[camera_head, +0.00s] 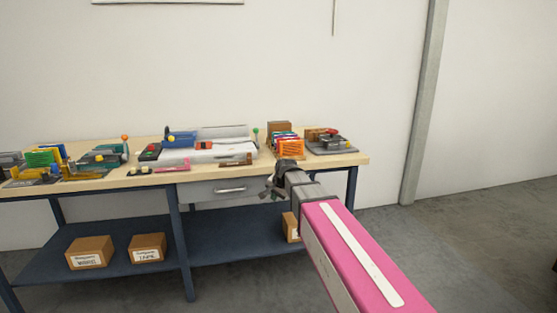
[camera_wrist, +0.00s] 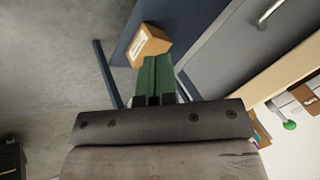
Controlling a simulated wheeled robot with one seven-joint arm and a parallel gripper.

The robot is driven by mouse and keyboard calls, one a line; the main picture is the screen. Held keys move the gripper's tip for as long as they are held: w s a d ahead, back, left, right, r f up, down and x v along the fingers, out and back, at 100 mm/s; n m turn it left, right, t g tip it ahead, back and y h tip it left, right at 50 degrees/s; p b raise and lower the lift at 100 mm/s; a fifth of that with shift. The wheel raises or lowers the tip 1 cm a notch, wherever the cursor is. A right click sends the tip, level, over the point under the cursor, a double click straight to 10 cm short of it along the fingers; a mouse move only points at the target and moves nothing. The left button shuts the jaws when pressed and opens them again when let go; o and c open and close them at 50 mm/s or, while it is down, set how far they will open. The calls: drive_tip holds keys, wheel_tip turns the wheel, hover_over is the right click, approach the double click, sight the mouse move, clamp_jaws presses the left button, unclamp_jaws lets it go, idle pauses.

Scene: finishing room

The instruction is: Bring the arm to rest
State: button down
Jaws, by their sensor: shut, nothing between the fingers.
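My gripper (camera_head: 273,187) is at the end of my pink arm, in front of the workbench's front edge, near the right end of the drawer. In the wrist view my gripper's green fingers (camera_wrist: 154,78) lie together with nothing between them. The fingers point toward the lower shelf, where a cardboard box (camera_wrist: 150,45) shows beyond their tips. No held object shows in either view.
The workbench (camera_head: 330,161) carries several tools, racks and fixtures. Its drawer (camera_head: 214,191) is shut. Labelled boxes (camera_head: 90,252) stand on the blue lower shelf (camera_head: 220,235). The floor (camera_head: 480,240) right of the bench is clear.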

drive_tip(key=s+d+f+n+g+h, duration=0.2)
drive_tip(key=s+d+f+n+g, duration=0.2)
drive_tip(key=s+d+f, duration=1.6)
drive_tip(key=shift+s+d+f+n+g+h, duration=0.2)
drive_tip(key=shift+s+n+g+h, duration=0.2)
drive_tip(key=shift+s+n, duration=0.75)
drive_tip(key=shift+s, duration=0.1)
